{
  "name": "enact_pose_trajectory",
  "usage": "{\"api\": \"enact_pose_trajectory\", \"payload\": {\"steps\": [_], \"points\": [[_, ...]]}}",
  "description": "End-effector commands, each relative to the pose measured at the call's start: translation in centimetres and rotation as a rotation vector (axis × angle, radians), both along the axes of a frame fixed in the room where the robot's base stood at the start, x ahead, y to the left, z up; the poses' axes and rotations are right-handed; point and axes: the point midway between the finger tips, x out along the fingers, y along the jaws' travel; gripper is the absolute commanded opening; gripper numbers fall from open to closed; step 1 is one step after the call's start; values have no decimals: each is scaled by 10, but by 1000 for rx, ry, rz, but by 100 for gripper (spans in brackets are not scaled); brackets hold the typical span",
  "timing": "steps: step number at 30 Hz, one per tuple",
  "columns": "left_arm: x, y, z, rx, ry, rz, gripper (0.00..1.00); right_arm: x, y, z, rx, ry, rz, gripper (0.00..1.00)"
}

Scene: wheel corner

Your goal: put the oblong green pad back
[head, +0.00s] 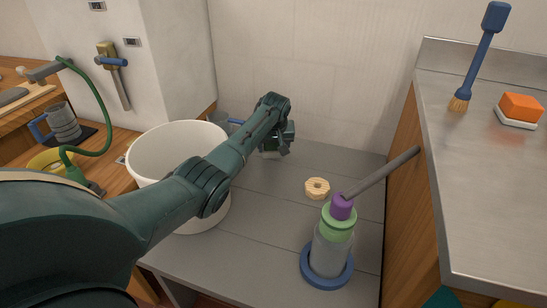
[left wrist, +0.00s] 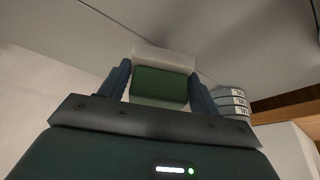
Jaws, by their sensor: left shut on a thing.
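A green pad with a pale whitish layer is between the two blue fingers of my left gripper in the left wrist view (left wrist: 160,87). My left gripper (head: 277,150) is shut on this pad, over the back of the grey bench in the head view. There the dark wrist hides most of the pad. Whether the pad touches any surface cannot be told. My right gripper is not in view.
A white bucket (head: 150,152) stands left, under my left arm. A ringed post (head: 330,248) with a grey rod and a tan ring (head: 317,188) are on the grey bench (head: 240,255). The steel counter (head: 480,190) at right holds a blue brush (head: 481,55) and an orange pad (head: 521,106).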

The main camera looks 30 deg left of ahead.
Motion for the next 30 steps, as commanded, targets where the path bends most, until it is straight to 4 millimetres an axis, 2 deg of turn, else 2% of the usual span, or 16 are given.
{"api": "enact_pose_trajectory", "payload": {"steps": [1, 5, 18, 19, 27, 30], "points": [[-1, 0, -13, 0, 4, 0, 34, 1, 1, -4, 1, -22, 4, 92], [-1, -1, -28, 0, 2, -1, 34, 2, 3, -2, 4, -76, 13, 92], [0, 0, -34, 0, 2, -1, 34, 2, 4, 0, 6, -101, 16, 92], [0, 0, -34, 0, 2, -1, 63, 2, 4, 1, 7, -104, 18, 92], [-1, 0, -33, 0, 2, -1, 84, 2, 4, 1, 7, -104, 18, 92], [-1, 0, -33, 0, 2, -1, 84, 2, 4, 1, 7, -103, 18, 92]]}}
